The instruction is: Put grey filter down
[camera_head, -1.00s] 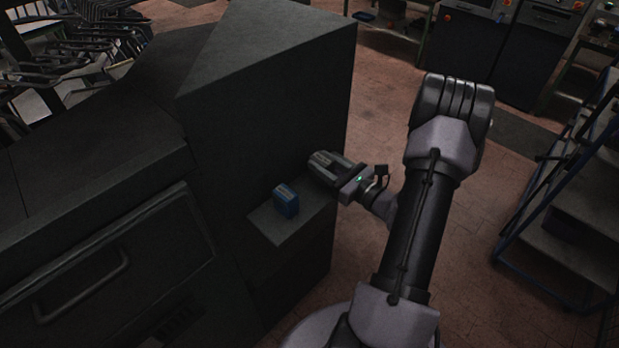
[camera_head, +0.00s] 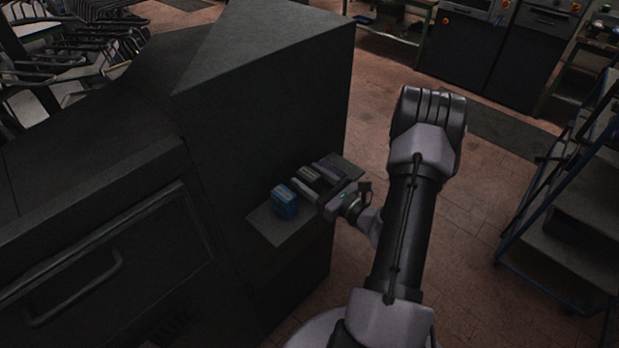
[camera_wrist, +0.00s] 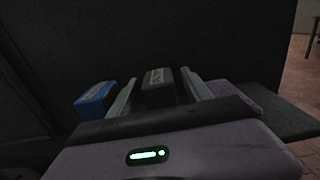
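The grey filter (camera_head: 311,173) is a small dark block with a pale label on top. It is at the ledge (camera_head: 283,232) on the side of the dark machine, and its base is hidden. My gripper (camera_head: 316,178) is around it, with the fingers spread and a narrow dark gap on each side. In the wrist view the filter (camera_wrist: 158,87) is between the two fingers and looks clear of both. A blue filter (camera_head: 284,201) stands on the ledge just left of my gripper; it also shows in the wrist view (camera_wrist: 96,100).
The dark machine's tall wall (camera_head: 270,110) rises right behind the ledge. A blue-framed shelf rack (camera_head: 570,215) stands at the right. The tiled floor between is clear. The ledge has bare room at its near left end.

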